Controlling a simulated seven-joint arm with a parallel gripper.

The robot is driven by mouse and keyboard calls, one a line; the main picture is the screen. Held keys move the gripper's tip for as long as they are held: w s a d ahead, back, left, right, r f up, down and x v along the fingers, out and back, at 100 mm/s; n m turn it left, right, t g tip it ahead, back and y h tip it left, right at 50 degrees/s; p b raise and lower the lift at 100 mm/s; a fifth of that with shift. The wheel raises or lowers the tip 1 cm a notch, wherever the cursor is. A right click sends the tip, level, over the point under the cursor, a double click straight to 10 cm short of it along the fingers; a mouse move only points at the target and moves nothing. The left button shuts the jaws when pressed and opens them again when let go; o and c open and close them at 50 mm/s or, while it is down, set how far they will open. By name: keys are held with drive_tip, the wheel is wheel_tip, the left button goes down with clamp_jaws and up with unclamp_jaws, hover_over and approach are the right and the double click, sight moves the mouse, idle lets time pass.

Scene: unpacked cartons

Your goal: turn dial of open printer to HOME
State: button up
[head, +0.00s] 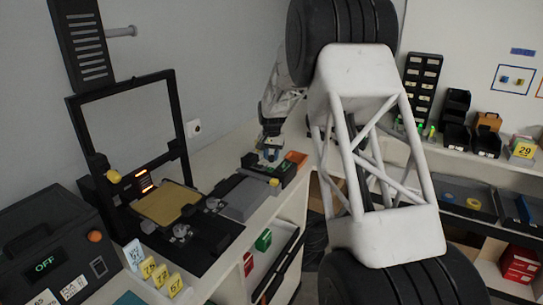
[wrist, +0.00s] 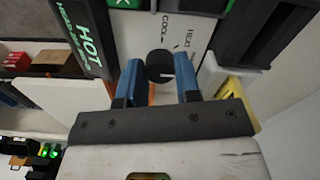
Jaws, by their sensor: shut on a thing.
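The open printer (head: 165,203) is a black upright frame with a yellow bed, on the left bench in the head view. In that view my gripper (head: 271,151) reaches down onto a dark control box (head: 285,172) at the bench's far end. In the wrist view my gripper (wrist: 160,72) has its blue fingers shut on a round black dial (wrist: 159,60), one on each side. The dial sits on a light panel (wrist: 182,22) marked COOL and HEAT. A dark display (wrist: 85,38) beside it reads HOT in green, with a smaller line hard to read. The HOME mark cannot be made out.
A dark machine (head: 50,255) showing OFF stands at front left, beside several numbered tags (head: 160,275). A grey block (head: 248,199) lies between printer and control box. An orange item (head: 296,158) is close to my gripper. Shelves with bins stand at right.

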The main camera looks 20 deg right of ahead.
sight(271, 156)
drive_tip(key=shift+r, duration=0.1)
drive_tip(key=o, duration=0.9)
drive_tip(key=shift+r, duration=3.85)
